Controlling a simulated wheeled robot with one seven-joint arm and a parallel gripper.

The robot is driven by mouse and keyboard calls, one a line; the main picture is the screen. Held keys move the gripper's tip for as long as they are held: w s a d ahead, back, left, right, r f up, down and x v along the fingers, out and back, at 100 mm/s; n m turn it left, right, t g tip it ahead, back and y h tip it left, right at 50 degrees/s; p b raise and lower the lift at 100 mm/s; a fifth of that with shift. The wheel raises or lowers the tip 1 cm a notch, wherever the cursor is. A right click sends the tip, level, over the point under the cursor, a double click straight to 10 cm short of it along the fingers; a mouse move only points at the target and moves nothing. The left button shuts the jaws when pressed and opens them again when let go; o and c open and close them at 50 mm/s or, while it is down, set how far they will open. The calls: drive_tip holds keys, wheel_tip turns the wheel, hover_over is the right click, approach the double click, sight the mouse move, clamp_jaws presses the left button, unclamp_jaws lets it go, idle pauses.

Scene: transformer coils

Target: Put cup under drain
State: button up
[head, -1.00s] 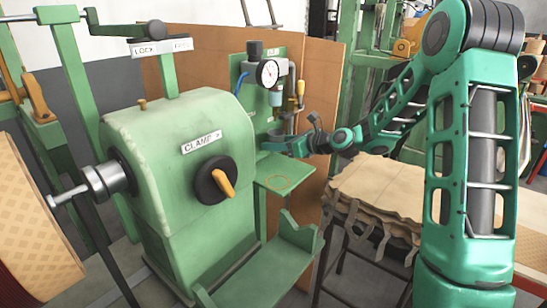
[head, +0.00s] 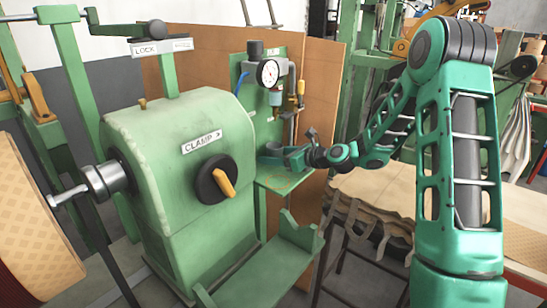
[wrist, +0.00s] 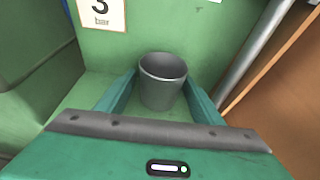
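A dark grey, open-topped cup (wrist: 162,85) stands upright between the two fingers of my gripper (wrist: 161,88) in the wrist view. The fingers lie along both of its sides and look shut on it. In the head view, my gripper (head: 272,157) is above the small green shelf (head: 299,181), close to the green panel. The cup looks small and dark there. A gauge (head: 268,73) and a filter bowl (head: 276,97) hang on the panel above the gripper. The drain outlet itself is not clear.
The green clamp machine (head: 180,150) with a black-and-orange knob stands left of the shelf. A brown board (head: 322,85) rises behind and right of the panel. A grey pipe (wrist: 250,52) runs close on the right in the wrist view.

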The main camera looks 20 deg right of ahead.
drive_tip(key=v, duration=1.2)
drive_tip(key=shift+r, duration=0.15)
idle(0.3)
